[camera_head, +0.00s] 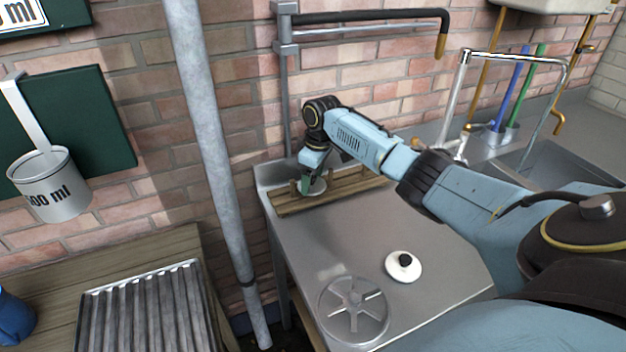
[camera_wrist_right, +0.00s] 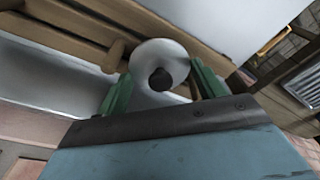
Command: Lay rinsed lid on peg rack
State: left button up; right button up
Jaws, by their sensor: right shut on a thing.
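My right gripper (camera_head: 314,180) reaches over the wooden peg rack (camera_head: 352,186) at the back of the steel drainboard. It is shut on a white lid (camera_head: 318,188), partly hidden by the gripper in the head view. In the right wrist view the round lid (camera_wrist_right: 152,55), with its black knob, shows between the green fingers of the right gripper (camera_wrist_right: 158,88). The rack's wooden bars and a peg (camera_wrist_right: 115,56) are close beside the lid; I cannot tell whether they touch. My left gripper is not in view.
A second white lid with a black knob (camera_head: 404,266) and a spoked metal disc (camera_head: 354,310) lie on the drainboard (camera_head: 330,236). A grey pipe (camera_head: 213,150) stands left of it. A ribbed tray (camera_head: 145,310) is at lower left. Taps (camera_head: 463,100) and a sink are right.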

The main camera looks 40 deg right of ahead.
aim_at(318, 186)
jog(key=shift+f, duration=0.35)
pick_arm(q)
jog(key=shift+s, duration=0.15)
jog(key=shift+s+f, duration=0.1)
pick_arm(e)
jog(key=o, duration=1)
jog(key=shift+r, duration=0.1)
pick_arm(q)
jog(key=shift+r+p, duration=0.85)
pick_arm(e)
jog(key=r, duration=0.4)
jog(key=s+r, duration=0.1)
jog(key=r, duration=0.6)
jog(key=shift+s+d+r, duration=0.15)
jog(key=shift+d+r, duration=0.2)
jog(key=shift+r, duration=0.05)
